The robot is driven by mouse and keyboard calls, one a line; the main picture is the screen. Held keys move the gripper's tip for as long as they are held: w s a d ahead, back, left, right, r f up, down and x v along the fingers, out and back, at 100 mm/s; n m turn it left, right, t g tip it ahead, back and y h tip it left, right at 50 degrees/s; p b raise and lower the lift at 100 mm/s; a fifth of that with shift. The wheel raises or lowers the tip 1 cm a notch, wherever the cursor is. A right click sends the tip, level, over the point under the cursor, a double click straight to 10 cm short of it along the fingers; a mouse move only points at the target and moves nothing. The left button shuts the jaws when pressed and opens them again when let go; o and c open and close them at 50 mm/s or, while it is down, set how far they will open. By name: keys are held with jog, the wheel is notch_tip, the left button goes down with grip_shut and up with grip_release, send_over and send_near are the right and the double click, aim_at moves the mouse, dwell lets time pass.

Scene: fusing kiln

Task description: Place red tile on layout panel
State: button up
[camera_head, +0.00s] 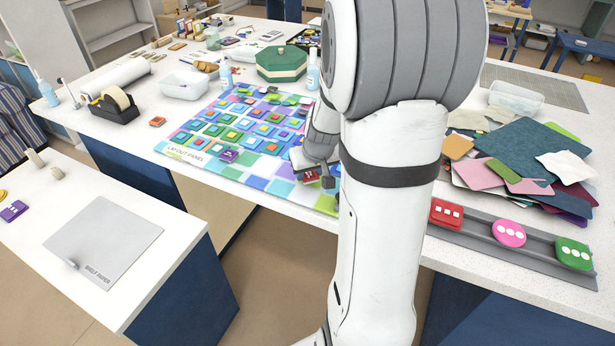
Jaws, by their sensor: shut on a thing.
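The layout panel (185,154) lies on the white worktable, printed with coloured squares. Several small coloured tiles stand on its middle and far part. My gripper (316,174) is over the panel's near right part, partly hidden by my arm. It is shut on a small dark red tile (307,176) with pale marks. I cannot tell whether this tile touches the panel. Another red tile (446,212), with white squares, sits at the left end of a grey rail (470,240) at the table's front edge.
A pink round tile (509,232) and a green tile (573,253) share the rail. A purple tile (228,155) is on the panel's near part. A tape dispenser (112,106), green box (282,64) and heaped coloured sheets (530,150) surround the panel.

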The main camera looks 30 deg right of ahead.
jog(key=shift+f, duration=1.1)
jog(key=shift+f+b, duration=0.25)
jog(key=shift+b, duration=0.05)
jog(key=o, duration=1)
jog(key=shift+r, duration=0.1)
jog(key=shift+r+p, duration=0.3)
jog(key=shift+r, duration=0.15)
jog(key=d+v, duration=0.1)
jog(key=v, duration=1)
jog(key=shift+n+g+y, duration=0.3)
jog(key=shift+n+g, duration=0.4)
jog(key=shift+g, duration=0.2)
jog(key=s+a, duration=0.4)
jog(key=a, duration=0.1)
jog(key=s+a+r, duration=0.1)
jog(key=s+a, duration=0.3)
jog(key=s, duration=0.1)
jog(key=s+a+r, duration=0.1)
jog(key=s+a, duration=0.4)
jog(key=shift+a+r, duration=0.15)
jog(key=shift+a, duration=0.15)
